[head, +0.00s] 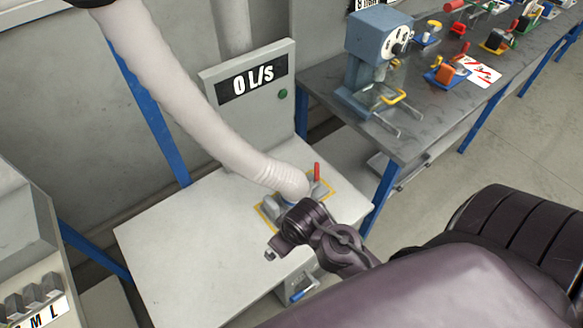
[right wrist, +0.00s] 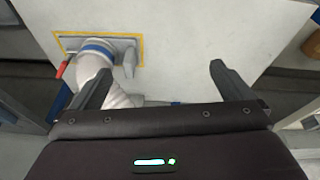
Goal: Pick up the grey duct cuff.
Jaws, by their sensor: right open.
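The pale grey duct cuff (head: 290,181) is the lower end of a long ribbed duct hanging from the upper left. It stands at a yellow-outlined grey fixture (head: 322,190) on the white bench. In the right wrist view the cuff (right wrist: 92,66) is beside and partly behind the left finger, with a blue ring at its far end. My right gripper (right wrist: 160,73) is open, with nothing between its fingers. In the head view my right gripper (head: 272,248) is just in front of the cuff and hides part of the fixture. My left gripper is out of view.
A red lever (head: 317,172) stands beside the cuff. A grey panel reading "0 L/s" (head: 252,82) rises behind the white bench (head: 185,250), whose left part is clear. A dark workbench (head: 345,72) with several tools is at the upper right.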

